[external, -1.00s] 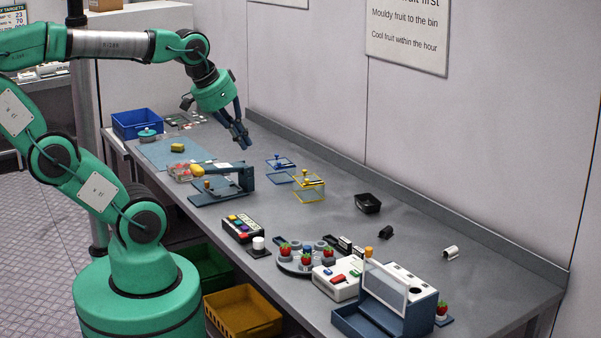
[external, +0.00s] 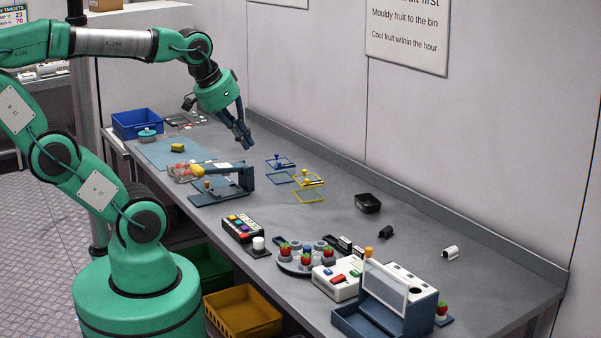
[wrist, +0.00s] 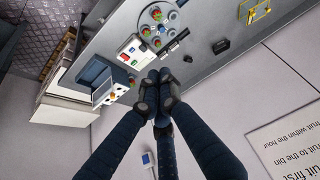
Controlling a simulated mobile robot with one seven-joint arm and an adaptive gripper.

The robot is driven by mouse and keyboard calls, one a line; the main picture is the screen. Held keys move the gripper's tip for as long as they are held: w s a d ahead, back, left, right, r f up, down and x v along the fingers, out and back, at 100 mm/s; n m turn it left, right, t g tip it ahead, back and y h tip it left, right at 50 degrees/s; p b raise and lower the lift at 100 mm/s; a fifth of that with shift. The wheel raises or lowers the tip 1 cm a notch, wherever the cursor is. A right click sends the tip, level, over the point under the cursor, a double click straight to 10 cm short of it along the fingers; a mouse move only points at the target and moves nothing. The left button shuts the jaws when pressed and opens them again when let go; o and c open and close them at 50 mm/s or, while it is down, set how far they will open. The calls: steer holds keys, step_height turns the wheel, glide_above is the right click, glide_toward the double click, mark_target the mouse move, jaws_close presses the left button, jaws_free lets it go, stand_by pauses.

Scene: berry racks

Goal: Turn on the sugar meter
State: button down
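A white box with red, blue and green keys (external: 336,281) stands near the front right of the bench; it also shows in the wrist view (wrist: 131,49). A dark box with several coloured buttons (external: 242,229) stands farther left. No readable label shows which device is the sugar meter. My gripper (external: 244,143) hangs in the air above the back left of the bench, well away from both devices. In the wrist view its dark fingers come together at the tips (wrist: 158,76), with nothing visible between them.
A round carousel with strawberries (external: 297,264) sits beside the white box. A blue unit with a raised clear lid (external: 386,285) stands right of it. Yellow and blue wire frames (external: 309,188), a black tray (external: 368,203) and a blue press (external: 232,180) are along the bench.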

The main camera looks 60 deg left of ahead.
steer(key=w+d+f+n+g+p, duration=0.1)
steer(key=w+d+f+n, duration=0.25)
steer(key=w, duration=0.25)
steer(key=n+g+p, duration=0.3)
steer(key=n, duration=1.1)
glide_above(343, 275)
steer(key=s, duration=0.2)
step_height(343, 275, down, 16)
steer(key=shift+f, duration=0.15)
steer(key=f, duration=0.4)
steer(key=w+f+b, duration=0.1)
steer(key=f, duration=0.4)
steer(key=w+f, duration=0.1)
steer(key=f, duration=0.3)
steer(key=shift+f, duration=0.25)
